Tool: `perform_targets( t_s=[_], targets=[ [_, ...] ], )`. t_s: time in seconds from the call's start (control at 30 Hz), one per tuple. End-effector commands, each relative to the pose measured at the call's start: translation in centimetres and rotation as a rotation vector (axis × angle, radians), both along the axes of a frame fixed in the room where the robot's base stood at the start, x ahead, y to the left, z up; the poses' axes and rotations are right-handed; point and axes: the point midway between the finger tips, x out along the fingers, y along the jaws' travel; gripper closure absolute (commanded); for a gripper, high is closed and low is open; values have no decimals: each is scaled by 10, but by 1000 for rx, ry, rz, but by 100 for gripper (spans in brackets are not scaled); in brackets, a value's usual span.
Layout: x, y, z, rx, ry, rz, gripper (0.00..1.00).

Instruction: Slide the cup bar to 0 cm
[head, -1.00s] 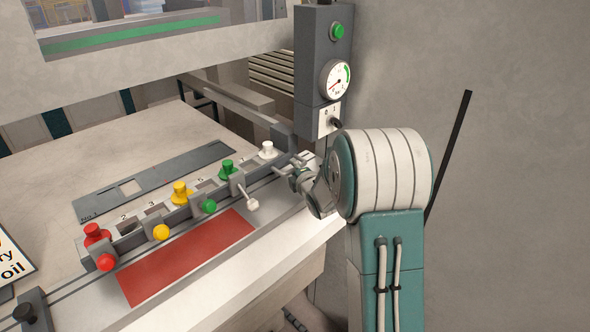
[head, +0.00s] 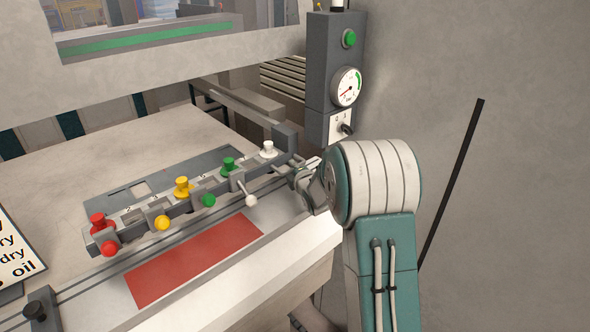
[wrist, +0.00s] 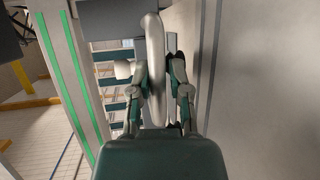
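The cup bar (head: 143,220) is a long grey bar on the table, carrying a red cup (head: 102,222), a yellow cup (head: 182,187), a green cup (head: 228,164) and a white cup (head: 268,149). Coloured knobs sit along its front, and digits are printed on its top. My gripper (head: 301,176) is at the bar's right end, low over the table. In the wrist view a pale rounded bar-like part (wrist: 154,60) lies between the two fingers, which look shut on it. The fingertips' contact is partly hidden.
A red rectangle (head: 195,260) lies in front of the bar, and a grey plate (head: 120,194) lies partly under it. A control column with a gauge (head: 346,87) stands behind my gripper. A sign (head: 15,255) and a black knob (head: 38,308) are at the left.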

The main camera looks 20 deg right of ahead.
Motion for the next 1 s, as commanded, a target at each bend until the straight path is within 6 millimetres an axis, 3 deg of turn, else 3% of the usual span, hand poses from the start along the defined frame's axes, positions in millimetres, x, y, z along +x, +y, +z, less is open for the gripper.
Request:
perform_targets(
  t_s=[0.47, 0.57, 1.0],
  targets=[
    [-4, 0, 1, 0, -1, 0, 46],
    [-15, 0, 4, 0, 0, 0, 46],
    [-99, 5, 19, 0, 1, -1, 46]
  ],
)
